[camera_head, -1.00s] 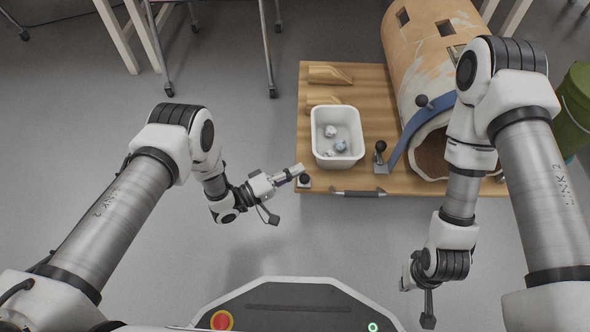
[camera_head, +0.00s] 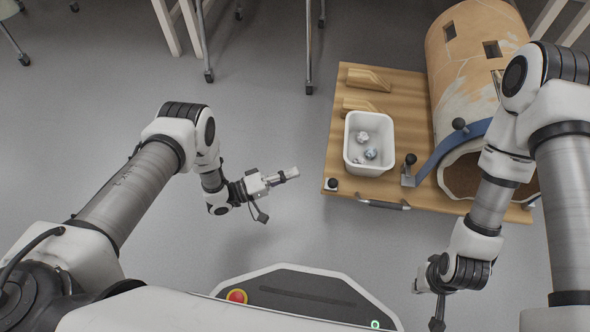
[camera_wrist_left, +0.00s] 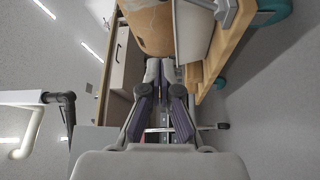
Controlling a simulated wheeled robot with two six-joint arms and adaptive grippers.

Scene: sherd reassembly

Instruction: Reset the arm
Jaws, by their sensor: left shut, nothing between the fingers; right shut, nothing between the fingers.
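My left arm comes in from the left in the head view, bent at the elbow. Its gripper (camera_head: 287,175) is shut and empty, over bare floor left of the wooden cart top. In the left wrist view its fingertips (camera_wrist_left: 160,70) are together with nothing between them. My right arm comes down on the right side, in front of the cart. Its gripper (camera_head: 418,286) is shut and mostly hidden by its own wrist, low over the floor.
The wooden cart top (camera_head: 395,100) holds a white bin (camera_head: 369,170) with several small sherds (camera_head: 370,154), wooden blocks (camera_head: 369,80) and a large pale orange vessel (camera_head: 462,78) with a blue strap (camera_head: 452,145). Grey floor (camera_head: 90,110) is clear at left.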

